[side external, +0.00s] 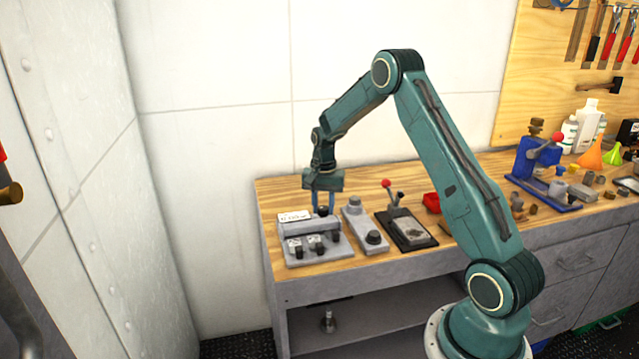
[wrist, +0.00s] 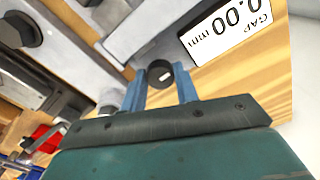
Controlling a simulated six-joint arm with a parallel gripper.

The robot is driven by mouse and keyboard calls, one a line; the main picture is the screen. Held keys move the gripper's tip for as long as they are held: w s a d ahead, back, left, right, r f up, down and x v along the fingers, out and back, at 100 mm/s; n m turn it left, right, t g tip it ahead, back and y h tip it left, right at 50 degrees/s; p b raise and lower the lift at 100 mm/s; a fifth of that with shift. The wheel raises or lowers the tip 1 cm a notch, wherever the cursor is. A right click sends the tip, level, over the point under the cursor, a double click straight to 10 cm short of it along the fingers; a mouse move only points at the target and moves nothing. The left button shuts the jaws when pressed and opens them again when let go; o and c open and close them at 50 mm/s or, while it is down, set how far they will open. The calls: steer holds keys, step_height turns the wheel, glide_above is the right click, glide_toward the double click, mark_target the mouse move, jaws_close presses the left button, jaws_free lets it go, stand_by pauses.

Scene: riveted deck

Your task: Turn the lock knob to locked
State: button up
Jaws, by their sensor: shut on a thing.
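The lock knob (wrist: 160,73) is a dark round knob with a short white mark on its face. In the wrist view it sits between the two blue fingers of my gripper (wrist: 160,88), which are shut on it. The device (side external: 318,250) carries a white display (side external: 294,217), which reads GAP 0.00 mm in the wrist view (wrist: 229,28).
Right of the device stand a grey unit with dark buttons (side external: 353,222) and a black-based fixture with a red-balled lever (side external: 386,184). A red bin (side external: 432,202) and a blue press (side external: 540,160) are farther right. A wall (side external: 220,160) rises behind the bench.

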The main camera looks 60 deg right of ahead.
mark_target(323, 208)
steer(key=shift+r, duration=0.1)
stand_by(0.4)
steer(key=o, duration=0.7)
steer(key=shift+r, duration=0.1)
step_height(323, 208, up, 14)
steer(key=shift+f, duration=0.2)
stand_by(0.3)
steer(key=shift+r, duration=0.1)
